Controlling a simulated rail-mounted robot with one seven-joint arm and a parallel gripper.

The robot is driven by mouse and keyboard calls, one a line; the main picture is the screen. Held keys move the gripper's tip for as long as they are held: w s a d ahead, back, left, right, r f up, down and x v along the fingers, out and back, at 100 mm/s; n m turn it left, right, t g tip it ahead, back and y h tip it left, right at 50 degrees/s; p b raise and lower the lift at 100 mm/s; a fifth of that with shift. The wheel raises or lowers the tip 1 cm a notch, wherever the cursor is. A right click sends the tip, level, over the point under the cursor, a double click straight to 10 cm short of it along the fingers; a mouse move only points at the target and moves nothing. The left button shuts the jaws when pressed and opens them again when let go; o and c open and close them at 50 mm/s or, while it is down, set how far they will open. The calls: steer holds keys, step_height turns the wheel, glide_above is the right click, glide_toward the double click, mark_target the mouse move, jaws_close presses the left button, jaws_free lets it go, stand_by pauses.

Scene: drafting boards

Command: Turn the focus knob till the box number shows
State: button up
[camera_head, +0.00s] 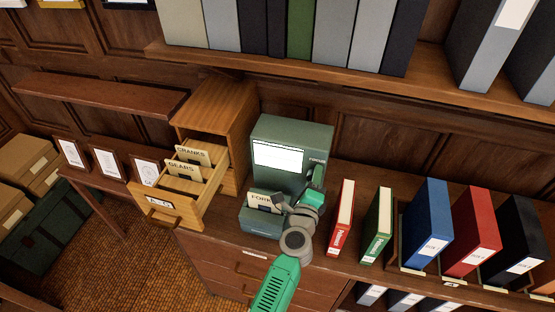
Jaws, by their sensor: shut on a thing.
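The grey-green reader (292,130) stands on the wooden cabinet top, with a small label on its front at the right that looks like "FOCUS". Its screen (278,157) is lit white, and I can make out no box number on it. My gripper (312,196) is at the reader's lower right front, just below that label, and is shut on the focus knob. The knob itself is hidden behind my gripper and wrist. A card marked "FORK" (260,200) stands in the reader's lower front part, partly covered by my arm.
An open card drawer (168,208) with "CRANKS" and "GEARS" dividers juts out at left. Red (341,218) and green (378,226) binders stand close at right, then blue (427,225), red and black ones. A shelf of binders (350,82) hangs above. Small framed cards stand far left.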

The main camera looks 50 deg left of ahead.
steer(key=shift+n, duration=1)
steer(key=shift+f+n+b, duration=0.15)
steer(key=shift+n+b, duration=0.55)
steer(key=shift+n, duration=1)
